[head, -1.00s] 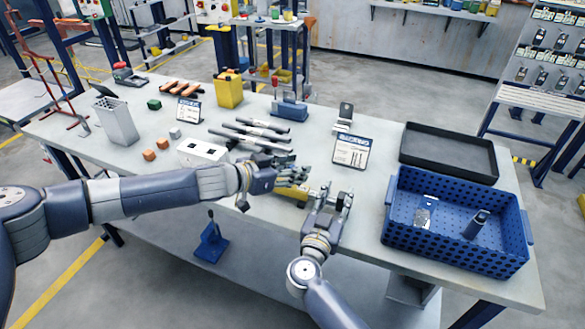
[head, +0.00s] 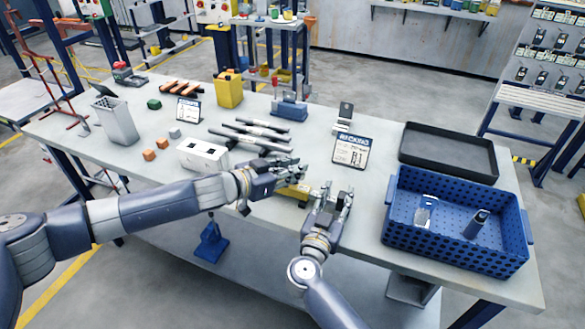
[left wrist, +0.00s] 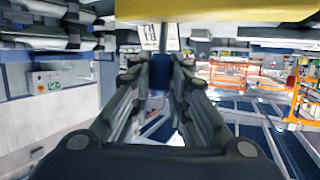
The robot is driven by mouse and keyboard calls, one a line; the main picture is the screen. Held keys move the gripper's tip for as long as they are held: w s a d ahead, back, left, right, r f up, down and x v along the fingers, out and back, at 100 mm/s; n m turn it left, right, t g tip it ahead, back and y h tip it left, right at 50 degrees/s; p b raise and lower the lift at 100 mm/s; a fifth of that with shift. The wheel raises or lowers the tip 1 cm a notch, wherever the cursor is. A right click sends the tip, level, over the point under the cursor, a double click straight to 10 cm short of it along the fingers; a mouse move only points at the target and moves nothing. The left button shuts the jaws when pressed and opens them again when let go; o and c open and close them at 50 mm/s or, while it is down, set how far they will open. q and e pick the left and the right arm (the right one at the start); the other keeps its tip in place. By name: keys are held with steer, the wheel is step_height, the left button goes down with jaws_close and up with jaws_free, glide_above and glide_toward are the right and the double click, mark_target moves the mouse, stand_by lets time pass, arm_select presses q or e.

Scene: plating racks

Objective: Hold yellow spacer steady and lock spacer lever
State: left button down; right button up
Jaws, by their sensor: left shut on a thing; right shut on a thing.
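The yellow spacer (head: 293,191) lies near the front edge of the table, partly hidden by my grippers. It also shows close up as a yellow band along the top of the left wrist view (left wrist: 225,10). My left gripper (head: 294,168) reaches in from the left just above the spacer. In the left wrist view its fingers close on a narrow dark blue piece, apparently the spacer lever (left wrist: 160,72). My right gripper (head: 336,198) is shut at the spacer's right end; its exact contact is hidden.
A blue perforated crate (head: 456,248) with two small parts and a black tray (head: 450,152) stand on the right. A sign card (head: 352,150) stands behind my grippers. Metal rods (head: 250,136) and a white block (head: 203,155) lie to the left.

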arm_select(q)
steer(key=shift+s+a+f+m+t+h, duration=0.3)
steer(key=shift+s+m+t+h, duration=0.25)
steer(key=shift+t+h, duration=0.3)
steer(key=shift+s+a+f+m+t+h, duration=0.2)
steer(key=shift+s+a+m+t+h, duration=0.3)
steer(key=shift+h, duration=0.5)
steer(key=shift+s+a+f+m+t+h, duration=0.15)
steer(key=shift+s+f+m+t+h, duration=0.2)
steer(key=shift+m+t+h, duration=0.45)
steer(key=shift+s+r+h, duration=0.1)
steer(key=shift+h, duration=0.15)
steer(key=c, duration=1.5)
jaws_free()
steer(key=shift+s, duration=0.1)
steer(key=v, duration=1.2)
steer(key=shift+d, duration=0.1)
